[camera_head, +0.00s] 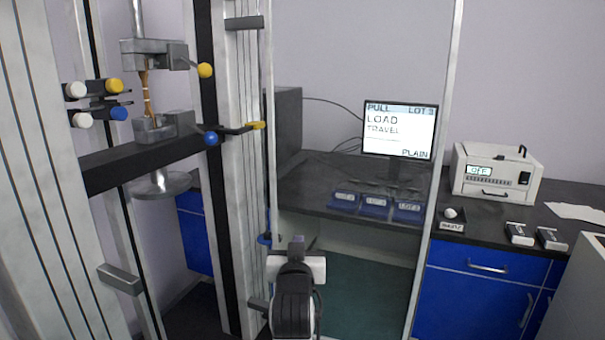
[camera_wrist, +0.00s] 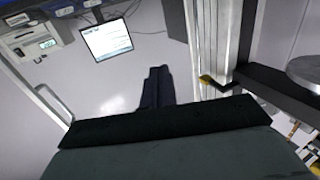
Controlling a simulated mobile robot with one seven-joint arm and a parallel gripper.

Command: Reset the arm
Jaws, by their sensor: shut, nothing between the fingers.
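My arm shows at the bottom middle of the head view, with my gripper (camera_head: 297,243) pointing away from the camera toward the bench. In the wrist view the dark fingers of my gripper (camera_wrist: 158,72) lie together, shut, with nothing between them. The gripper is in free space and touches nothing that I can see. It is right of the testing machine's column (camera_head: 245,130) and in front of the dark bench (camera_head: 320,165). The wrist view is turned over, with the monitor (camera_wrist: 107,40) at its upper left.
The testing machine's crossbeam (camera_head: 130,160) and clamped sample (camera_head: 147,92) stand left. A slim pale post (camera_head: 436,150) stands right of my arm. On the bench are a monitor (camera_head: 399,130), blue trays (camera_head: 375,205) and a white box instrument (camera_head: 495,172). Blue drawers (camera_head: 470,290) are below right.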

